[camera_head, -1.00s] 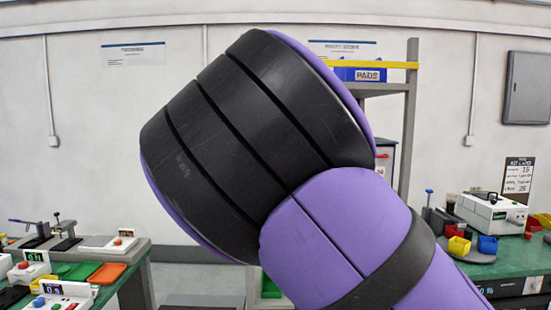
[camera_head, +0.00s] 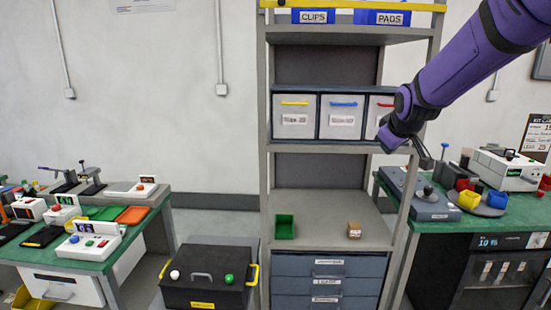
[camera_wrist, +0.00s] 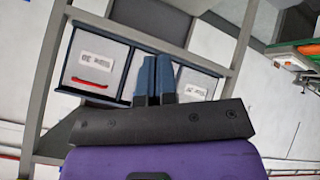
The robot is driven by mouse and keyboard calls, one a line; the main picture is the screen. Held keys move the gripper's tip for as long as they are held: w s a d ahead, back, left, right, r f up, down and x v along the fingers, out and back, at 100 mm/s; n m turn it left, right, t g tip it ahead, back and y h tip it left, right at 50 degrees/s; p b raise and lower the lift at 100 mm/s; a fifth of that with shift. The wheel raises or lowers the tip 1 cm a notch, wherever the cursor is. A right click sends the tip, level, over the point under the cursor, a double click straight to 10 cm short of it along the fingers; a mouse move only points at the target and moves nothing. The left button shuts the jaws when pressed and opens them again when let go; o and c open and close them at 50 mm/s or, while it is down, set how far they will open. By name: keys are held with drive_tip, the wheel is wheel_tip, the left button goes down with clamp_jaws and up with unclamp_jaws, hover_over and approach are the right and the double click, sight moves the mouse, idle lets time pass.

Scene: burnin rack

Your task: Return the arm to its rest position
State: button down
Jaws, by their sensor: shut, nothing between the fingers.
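My purple arm (camera_head: 465,60) comes in from the upper right in the head view. Its dark wrist end is in front of the rack's right side, beside the red-handled bin. My gripper (camera_wrist: 155,60) shows in the wrist view with its two dark blue fingers together and nothing between them. In that view the fingers overlap the row of bins behind. In the head view the fingers are small and partly hidden, so their exact pose cannot be told.
A grey rack (camera_head: 264,180) holds white bins (camera_head: 341,118), a green bin (camera_head: 285,228) and a small brown box (camera_head: 354,230). A black case (camera_head: 205,293) stands at its left. Green-topped benches flank it, left (camera_head: 95,262) and right (camera_head: 425,226). Open wall lies left of the rack.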

drive_tip(key=s+r+m+g, duration=0.2)
drive_tip(key=s+m, duration=0.4)
drive_tip(key=s, duration=3.1)
drive_tip(key=shift+s+d+g+y, duration=0.3)
drive_tip(key=shift+d+g+y, duration=0.1)
drive_tip(key=shift+g, duration=0.3)
